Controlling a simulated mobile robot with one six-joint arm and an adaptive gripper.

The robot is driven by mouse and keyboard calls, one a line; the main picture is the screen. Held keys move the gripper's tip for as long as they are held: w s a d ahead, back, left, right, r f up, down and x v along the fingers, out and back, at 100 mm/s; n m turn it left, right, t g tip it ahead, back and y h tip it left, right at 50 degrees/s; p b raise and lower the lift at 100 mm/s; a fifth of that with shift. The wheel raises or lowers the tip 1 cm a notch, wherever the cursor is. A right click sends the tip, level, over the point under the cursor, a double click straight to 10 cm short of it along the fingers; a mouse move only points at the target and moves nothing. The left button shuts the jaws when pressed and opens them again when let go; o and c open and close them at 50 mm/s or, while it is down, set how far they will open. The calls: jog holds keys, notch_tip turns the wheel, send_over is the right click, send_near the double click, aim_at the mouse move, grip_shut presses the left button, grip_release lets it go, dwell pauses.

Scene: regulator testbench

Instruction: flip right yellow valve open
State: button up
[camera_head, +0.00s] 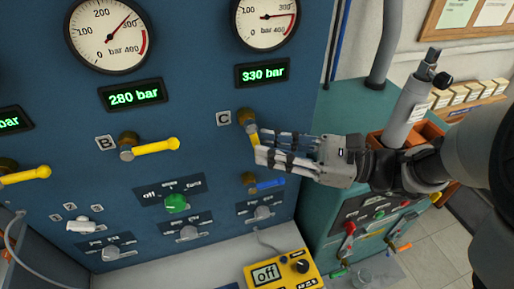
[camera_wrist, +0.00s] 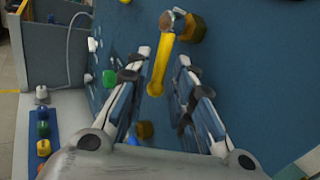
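The right yellow valve, labelled C, has a brass body (camera_head: 246,117) and a yellow handle (camera_head: 254,138) that points down and slightly right in the head view. In the wrist view the yellow handle (camera_wrist: 158,72) hangs from its pivot, with its lower end between my fingers. My gripper (camera_head: 263,145) comes from the right, its fingertips at the handle. In the wrist view my gripper (camera_wrist: 164,58) is open, one finger on each side of the handle with visible gaps. The fingers partly cover the handle in the head view.
Valve B's yellow handle (camera_head: 157,146) points right. A blue valve handle (camera_head: 267,184) sits just below my gripper. Displays read 280 bar (camera_head: 134,95) and 330 bar (camera_head: 263,73). A yellow meter (camera_head: 280,271) stands on the bench below. A teal cabinet (camera_head: 330,205) is at the right.

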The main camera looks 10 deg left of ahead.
jog(key=shift+a, duration=1.6)
grip_shut()
